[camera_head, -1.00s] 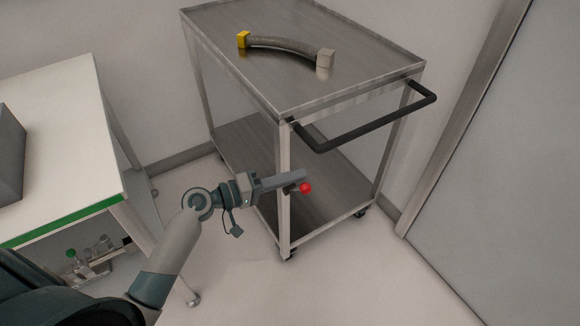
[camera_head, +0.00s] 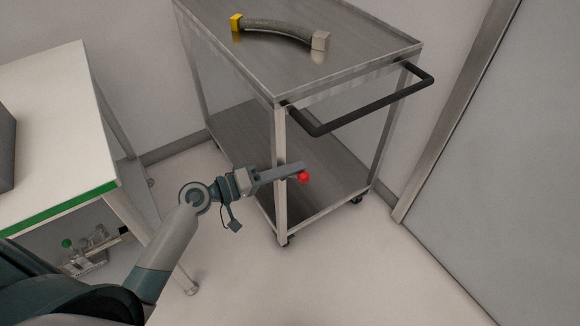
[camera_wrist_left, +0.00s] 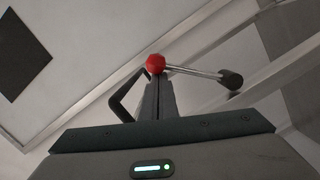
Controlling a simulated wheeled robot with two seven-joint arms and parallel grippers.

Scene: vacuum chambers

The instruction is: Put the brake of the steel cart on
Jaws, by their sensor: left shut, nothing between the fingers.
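The steel cart (camera_head: 262,80) stands against the wall, with a black push handle (camera_head: 370,112) at its near right end. The brake lever has a red knob (camera_head: 303,177), close to the cart's near leg. In the left wrist view the red knob (camera_wrist_left: 155,62) sits right at the tips of my left gripper, and a metal rod runs from it to a dark pivot (camera_wrist_left: 231,79). My left gripper (camera_head: 301,166) is shut and empty, its tips at the knob; I cannot tell whether they touch. My right gripper is not in view.
A flexible metal hose (camera_head: 280,30) with a yellow end lies on the cart's top. A white table (camera_head: 55,140) with a green edge stands at the left, with small items on a shelf below. The floor right of the cart is clear, beside a grey panel.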

